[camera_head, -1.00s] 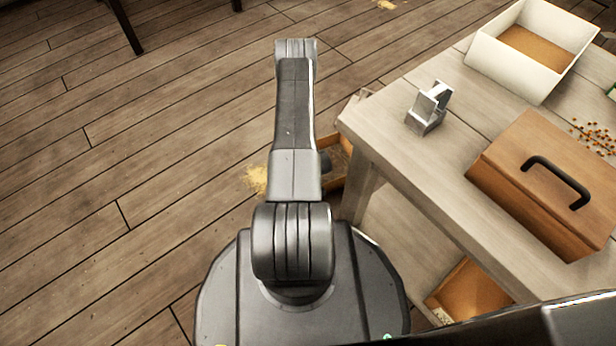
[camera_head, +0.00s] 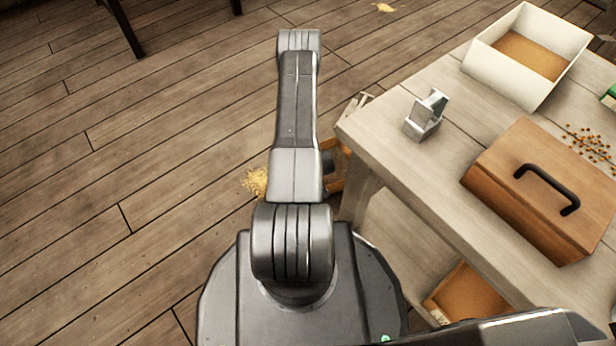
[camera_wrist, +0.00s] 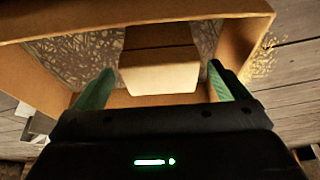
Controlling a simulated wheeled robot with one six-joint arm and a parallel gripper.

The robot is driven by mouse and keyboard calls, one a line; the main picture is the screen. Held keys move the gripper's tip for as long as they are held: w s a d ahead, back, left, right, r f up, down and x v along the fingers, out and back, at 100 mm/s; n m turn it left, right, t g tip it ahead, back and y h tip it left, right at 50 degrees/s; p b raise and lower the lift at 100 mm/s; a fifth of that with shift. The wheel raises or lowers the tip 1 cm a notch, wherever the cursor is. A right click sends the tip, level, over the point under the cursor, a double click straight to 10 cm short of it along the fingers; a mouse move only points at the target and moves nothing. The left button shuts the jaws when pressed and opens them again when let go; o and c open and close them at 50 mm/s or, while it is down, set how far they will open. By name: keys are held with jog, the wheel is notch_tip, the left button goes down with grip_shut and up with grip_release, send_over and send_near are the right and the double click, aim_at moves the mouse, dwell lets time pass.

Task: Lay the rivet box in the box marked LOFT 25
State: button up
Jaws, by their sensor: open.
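My gripper (camera_wrist: 160,80) is open, with its two green fingers apart, and reaches into an open tan crate (camera_wrist: 235,40) in the wrist view. A tan box (camera_wrist: 158,78) with a pale near face and a darker top stands inside the crate, between the fingers. It looks like the rivet box, but no label shows. I cannot tell whether the fingers touch it. No LOFT 25 marking is readable in either view.
A wooden table at right (camera_head: 385,150) bears a metal bracket (camera_head: 425,115), a white box with a brown inside (camera_head: 480,55), a brown case with a black handle (camera_head: 505,185) and scattered small beads (camera_head: 590,142). An orange-brown tray (camera_head: 465,295) sits below.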

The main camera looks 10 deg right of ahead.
jog(key=a+p+v, duration=0.1)
jog(key=v, duration=0.6)
jog(key=shift+d+p, duration=0.35)
jog(key=shift+d, duration=0.1)
jog(key=shift+w, duration=0.1)
